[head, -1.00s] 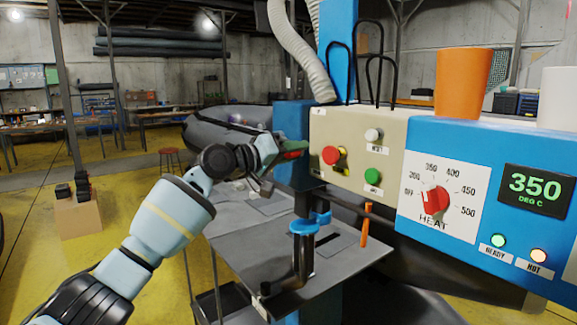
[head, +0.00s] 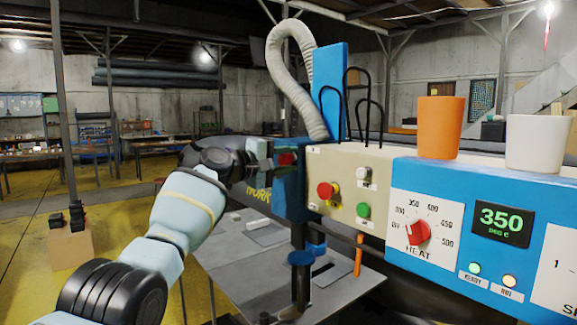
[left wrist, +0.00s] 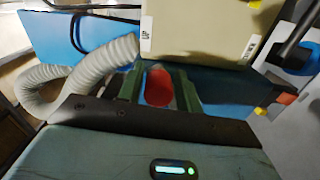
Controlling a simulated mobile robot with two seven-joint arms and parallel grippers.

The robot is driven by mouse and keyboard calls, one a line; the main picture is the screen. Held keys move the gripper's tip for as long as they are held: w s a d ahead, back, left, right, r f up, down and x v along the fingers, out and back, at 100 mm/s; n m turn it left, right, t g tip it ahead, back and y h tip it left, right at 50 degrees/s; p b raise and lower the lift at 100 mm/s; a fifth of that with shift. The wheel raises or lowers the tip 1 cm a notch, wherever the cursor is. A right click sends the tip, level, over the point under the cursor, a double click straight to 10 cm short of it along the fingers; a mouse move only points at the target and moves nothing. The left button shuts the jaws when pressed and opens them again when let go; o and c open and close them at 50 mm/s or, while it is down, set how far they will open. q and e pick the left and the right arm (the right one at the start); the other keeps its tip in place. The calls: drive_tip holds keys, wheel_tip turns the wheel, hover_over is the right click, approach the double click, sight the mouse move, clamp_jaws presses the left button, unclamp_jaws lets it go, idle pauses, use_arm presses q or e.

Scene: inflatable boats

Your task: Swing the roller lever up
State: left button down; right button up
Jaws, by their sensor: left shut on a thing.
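My left gripper (head: 279,161) is shut on this red grip. In the left wrist view the red grip (left wrist: 158,88) sits between the two green fingers of the left gripper (left wrist: 157,92). The rest of the lever is mostly hidden by the gripper and the column. My right gripper is in neither view.
The beige control box (head: 348,168) with red and green buttons is close to the gripper's right. A ribbed grey hose (head: 283,78) arches above. A grey table (head: 225,262) lies below. A blue heater panel (head: 455,185) carries orange and white cups.

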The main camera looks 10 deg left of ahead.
use_arm(q)
drive_tip(key=shift+a+r+n, duration=0.3)
drive_tip(key=shift+r, duration=0.35)
drive_tip(key=c, duration=1.4)
unclamp_jaws()
drive_tip(key=shift+o, duration=1.3)
drive_tip(key=shift+w+a+f, duration=0.1)
drive_tip(key=shift+w+f, duration=0.05)
drive_tip(key=shift+f, duration=0.05)
drive_tip(key=shift+f, duration=0.15)
